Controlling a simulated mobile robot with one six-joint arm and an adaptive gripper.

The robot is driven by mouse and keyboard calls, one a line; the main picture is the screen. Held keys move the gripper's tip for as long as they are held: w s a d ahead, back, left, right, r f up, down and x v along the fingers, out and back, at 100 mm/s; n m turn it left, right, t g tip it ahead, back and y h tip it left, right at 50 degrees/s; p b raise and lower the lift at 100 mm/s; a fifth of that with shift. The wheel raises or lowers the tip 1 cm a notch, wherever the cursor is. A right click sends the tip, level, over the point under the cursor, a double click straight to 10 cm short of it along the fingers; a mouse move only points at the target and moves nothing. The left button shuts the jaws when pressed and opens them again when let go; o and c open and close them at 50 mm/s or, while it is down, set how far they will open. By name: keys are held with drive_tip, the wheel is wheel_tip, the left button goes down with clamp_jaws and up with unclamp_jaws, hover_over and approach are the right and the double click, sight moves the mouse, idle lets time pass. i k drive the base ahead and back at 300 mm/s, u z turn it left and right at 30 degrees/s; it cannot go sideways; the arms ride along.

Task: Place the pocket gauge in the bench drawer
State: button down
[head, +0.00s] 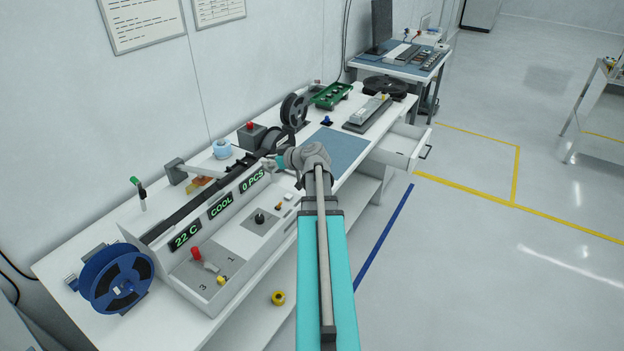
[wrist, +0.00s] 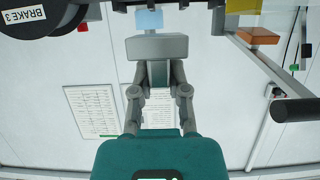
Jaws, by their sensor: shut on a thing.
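My gripper (wrist: 158,80) is shut on a grey block-like thing (wrist: 157,47), which shows beyond the fingers in the wrist view. I take it for the pocket gauge, but no marking on it is readable. In the head view my gripper (head: 272,162) is over the back of the bench, beside the long handler track; the held thing cannot be made out there. The white bench drawer (head: 402,147) is pulled open at the bench's right side, away from my gripper. Its inside shows only partly.
The white handler with green displays (head: 219,206) fills the near bench. A blue reel (head: 116,278) stands at the near left, a dark reel (head: 293,110) behind my gripper. A blue mat (head: 336,150) lies between my arm and the drawer. The floor right of the drawer is clear.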

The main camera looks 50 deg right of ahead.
sight(396, 150)
drive_tip(key=k, duration=1.35)
drive_tip(key=z, duration=0.6)
drive_tip(key=i, duration=1.45)
